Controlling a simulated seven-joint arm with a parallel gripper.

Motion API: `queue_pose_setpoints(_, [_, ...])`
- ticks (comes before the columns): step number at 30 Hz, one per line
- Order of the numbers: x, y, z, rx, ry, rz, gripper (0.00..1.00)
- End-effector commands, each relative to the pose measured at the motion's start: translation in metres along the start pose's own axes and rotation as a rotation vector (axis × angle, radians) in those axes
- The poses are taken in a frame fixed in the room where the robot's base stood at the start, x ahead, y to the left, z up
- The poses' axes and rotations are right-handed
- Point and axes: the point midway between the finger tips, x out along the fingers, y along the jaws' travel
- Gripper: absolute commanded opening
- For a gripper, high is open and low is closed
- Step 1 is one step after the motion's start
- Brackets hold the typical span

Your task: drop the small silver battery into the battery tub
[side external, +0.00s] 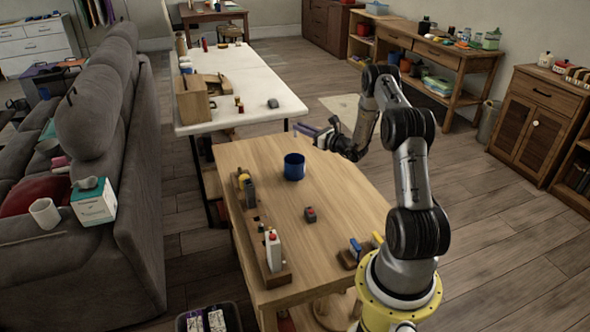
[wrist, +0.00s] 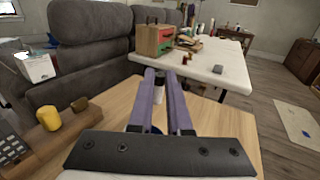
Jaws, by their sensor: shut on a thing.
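The battery tub is a round blue tub (side external: 294,167) standing upright on the wooden table, toward its far end. In the wrist view a sliver of blue (wrist: 157,130) shows low between my fingers. My gripper (side external: 301,128) is raised above the table, just right of and above the tub in the side view, with its purple fingers pointing left. In the wrist view my gripper (wrist: 161,75) is closed on a small greyish thing (wrist: 159,88), which looks like the silver battery. The fingers hide most of it, and the side view does not show it clearly.
A small red and dark block (side external: 310,214) lies mid-table. A wooden rack with a white bottle (side external: 273,250) lines the left edge. Blue (side external: 355,247) and yellow (side external: 378,238) items sit at the near right. A white table (side external: 250,85) stands beyond.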

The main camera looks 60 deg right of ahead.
Motion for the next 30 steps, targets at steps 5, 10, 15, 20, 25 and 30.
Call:
queue_pose_setpoints(5, [0.0, 0.0, -0.022, 0.001, 0.001, 0.0, 0.0])
queue_pose_setpoints(10, [0.0, 0.0, -0.037, 0.001, 0.0, 0.0, 0.0])
queue_pose_setpoints(15, [0.0, 0.0, -0.046, 0.0, -0.001, 0.0, 0.0])
queue_pose_setpoints(20, [0.0, 0.0, -0.047, -0.001, -0.002, 0.0, 0.0])
queue_pose_setpoints(25, [0.0, 0.0, -0.047, -0.001, -0.001, 0.0, 0.2])
queue_pose_setpoints(30, [0.0, 0.0, -0.047, 0.0, -0.001, 0.0, 0.5])
